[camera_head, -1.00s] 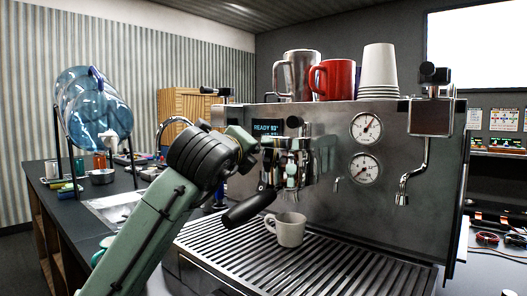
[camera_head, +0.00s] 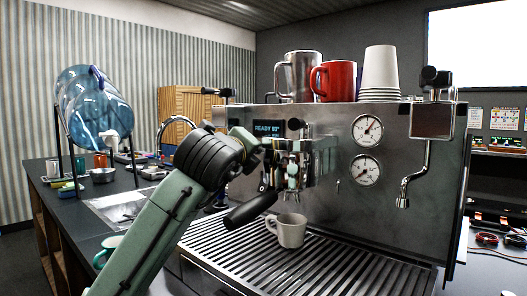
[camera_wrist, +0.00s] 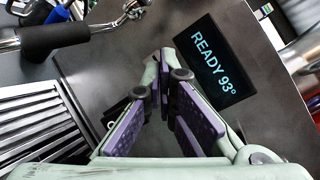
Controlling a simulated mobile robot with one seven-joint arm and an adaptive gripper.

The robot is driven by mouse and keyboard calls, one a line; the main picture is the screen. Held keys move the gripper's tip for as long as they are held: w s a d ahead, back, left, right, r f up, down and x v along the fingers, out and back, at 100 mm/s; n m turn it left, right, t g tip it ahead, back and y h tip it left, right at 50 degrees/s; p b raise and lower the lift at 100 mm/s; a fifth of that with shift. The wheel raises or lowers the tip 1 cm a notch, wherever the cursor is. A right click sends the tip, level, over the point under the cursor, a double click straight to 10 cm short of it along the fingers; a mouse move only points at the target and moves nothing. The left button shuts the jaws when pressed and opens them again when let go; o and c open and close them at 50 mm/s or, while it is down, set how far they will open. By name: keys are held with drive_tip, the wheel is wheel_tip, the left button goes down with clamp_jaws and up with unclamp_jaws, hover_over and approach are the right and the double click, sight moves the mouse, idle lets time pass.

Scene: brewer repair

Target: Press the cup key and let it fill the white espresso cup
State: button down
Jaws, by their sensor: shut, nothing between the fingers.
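The white espresso cup (camera_head: 291,231) stands upright on the drip grate, below the group head and portafilter (camera_head: 250,209). The inside of the cup is hidden from this angle, and I see no stream of coffee. The machine's display (camera_head: 267,129) reads READY 93°; it also shows in the wrist view (camera_wrist: 215,66). My gripper (camera_wrist: 161,61) is shut and empty, its fingertips at the front panel beside the display. I cannot tell whether the tips touch the panel.
The slatted drip grate (camera_head: 250,262) lies below. A steel mug (camera_head: 300,75), a red mug (camera_head: 333,80) and stacked paper cups (camera_head: 379,75) stand on top of the machine.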

drive_tip(key=shift+w+d, duration=0.25)
drive_tip(key=shift+d, duration=0.6)
idle(0.5)
drive_tip(key=shift+s+f+h, duration=0.1)
drive_tip(key=shift+s+h, duration=0.05)
drive_tip(key=shift+h, duration=0.15)
drive_tip(key=shift+s+a+f, duration=0.1)
drive_tip(key=shift+s+a, duration=0.05)
drive_tip(key=shift+s, duration=0.35)
drive_tip(key=s+a, duration=0.3)
drive_tip(key=a, duration=0.1)
drive_tip(key=shift+s, duration=0.35)
drive_tip(key=shift+a, duration=0.1)
idle(0.3)
